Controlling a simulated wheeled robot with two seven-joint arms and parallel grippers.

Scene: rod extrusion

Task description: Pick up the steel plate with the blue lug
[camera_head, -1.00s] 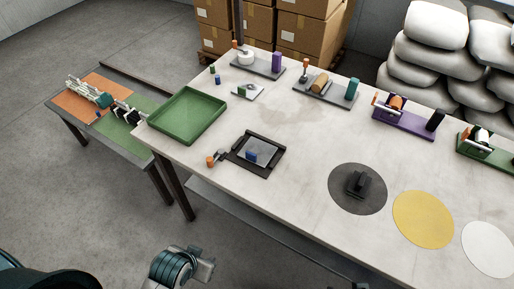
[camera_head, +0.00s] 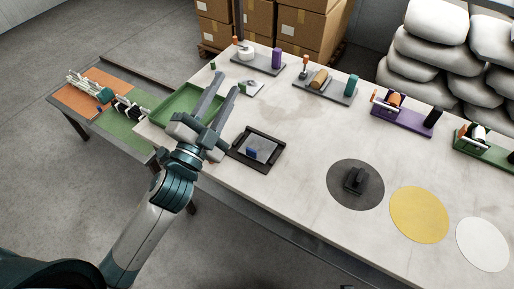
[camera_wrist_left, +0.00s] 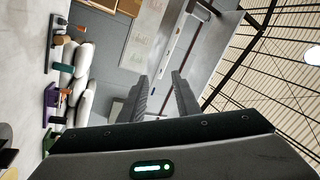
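The steel plate (camera_head: 264,147) lies in a black frame fixture (camera_head: 237,151) on the table, with its blue lug (camera_head: 252,153) standing on it near the lower left. My left gripper (camera_head: 221,93) is open and empty, raised over the table's left end. It is up and left of the plate in the head view and covers part of the green tray. In the left wrist view its two fingers (camera_wrist_left: 160,96) stand apart with nothing between them; the plate is not in that view. My right gripper is not in view.
The green tray (camera_head: 172,107) stands at the table's left end. Fixtures with coloured posts line the far edge, including a purple one (camera_head: 403,117). A dark grey disc (camera_head: 340,190) with a black block, a yellow disc (camera_head: 419,214) and a white disc (camera_head: 482,245) lie to the right.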

